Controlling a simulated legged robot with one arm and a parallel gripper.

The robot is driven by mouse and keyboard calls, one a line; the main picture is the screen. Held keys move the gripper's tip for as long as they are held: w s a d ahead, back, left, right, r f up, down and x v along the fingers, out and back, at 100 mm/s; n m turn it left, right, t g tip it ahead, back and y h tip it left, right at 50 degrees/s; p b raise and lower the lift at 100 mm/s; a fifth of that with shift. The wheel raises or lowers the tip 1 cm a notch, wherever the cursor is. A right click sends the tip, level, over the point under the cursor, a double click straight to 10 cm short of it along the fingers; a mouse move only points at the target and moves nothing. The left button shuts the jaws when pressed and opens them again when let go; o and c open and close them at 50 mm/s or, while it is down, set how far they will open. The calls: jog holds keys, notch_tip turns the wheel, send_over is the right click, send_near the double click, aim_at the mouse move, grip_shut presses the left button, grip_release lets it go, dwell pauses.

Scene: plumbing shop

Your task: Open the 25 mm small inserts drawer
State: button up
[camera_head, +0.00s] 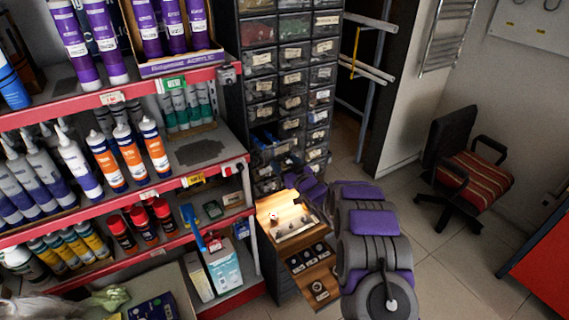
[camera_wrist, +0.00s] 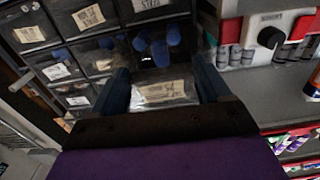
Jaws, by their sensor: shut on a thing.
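In the wrist view my gripper (camera_wrist: 162,78) has its two dark blue fingers on either side of a small clear drawer (camera_wrist: 160,95) with a pale label on its front. The fingers are closed against the drawer's sides. Blue fittings show behind and above the label, so the drawer seems to stand out from its row. The label is too blurred to read. In the head view the tall drawer cabinet (camera_head: 292,82) stands at the centre, and my purple and grey arm reaches its lower rows, hiding part of them.
Red-edged shelves (camera_head: 125,200) with tubes and cans stand close on the left of the cabinet. A lit wooden display (camera_head: 286,218) is below, near my arm. A chair (camera_head: 465,170) stands to the right; tiled floor between is clear.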

jog(key=o, duration=1.5)
jog(key=shift+c, duration=0.2)
jog(key=v, duration=1.7)
jog(key=shift+p, duration=0.4)
jog(key=shift+s+d+f, duration=0.1)
